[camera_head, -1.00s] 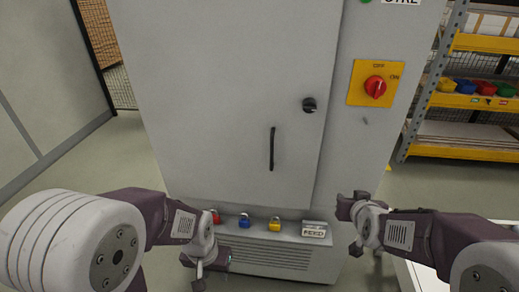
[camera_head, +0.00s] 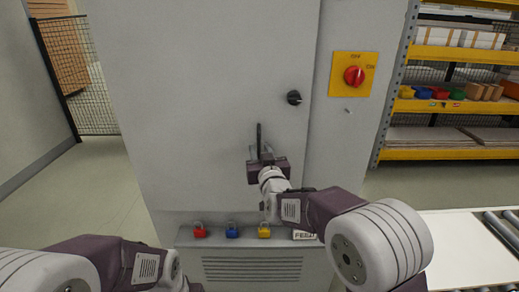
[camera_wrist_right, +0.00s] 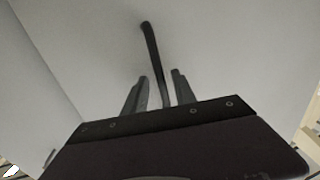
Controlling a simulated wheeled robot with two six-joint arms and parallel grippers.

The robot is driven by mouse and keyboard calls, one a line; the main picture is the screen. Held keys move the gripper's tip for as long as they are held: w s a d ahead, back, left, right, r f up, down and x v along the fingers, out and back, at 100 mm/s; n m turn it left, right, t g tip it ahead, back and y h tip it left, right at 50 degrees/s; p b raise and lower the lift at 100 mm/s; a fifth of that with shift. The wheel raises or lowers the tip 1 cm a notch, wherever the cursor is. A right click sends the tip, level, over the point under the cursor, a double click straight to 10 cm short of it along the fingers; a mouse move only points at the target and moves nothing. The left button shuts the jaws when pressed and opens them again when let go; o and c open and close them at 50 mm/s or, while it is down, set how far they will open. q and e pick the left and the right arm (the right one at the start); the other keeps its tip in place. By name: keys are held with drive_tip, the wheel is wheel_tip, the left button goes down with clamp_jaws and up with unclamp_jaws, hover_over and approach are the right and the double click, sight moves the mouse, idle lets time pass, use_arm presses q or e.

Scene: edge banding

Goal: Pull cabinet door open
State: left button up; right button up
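The grey cabinet door (camera_head: 190,100) stands in front of me in the head view and looks closed. Its black vertical bar handle (camera_head: 259,135) is partly hidden behind my right gripper (camera_head: 266,152). In the right wrist view, the handle (camera_wrist_right: 151,48) runs down between the two fingers of my right gripper (camera_wrist_right: 160,76). The fingers are apart, with a gap visible on each side of the bar, so the gripper is open around it. My left arm is low at the left of the head view, and its fingers are out of the picture.
A black knob (camera_head: 294,97) is above the handle, and a red rotary switch (camera_head: 354,76) on a yellow plate is right of the door. Red (camera_head: 199,230), blue (camera_head: 232,230) and yellow (camera_head: 264,230) padlocks sit on a ledge below. A roller conveyor (camera_head: 497,232) is at right.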

drive_tip(key=shift+w+a, duration=0.1)
drive_tip(key=shift+w, duration=0.15)
drive_tip(key=shift+a+r, duration=0.1)
drive_tip(key=shift+a, duration=0.05)
clamp_jaws()
idle(1.2)
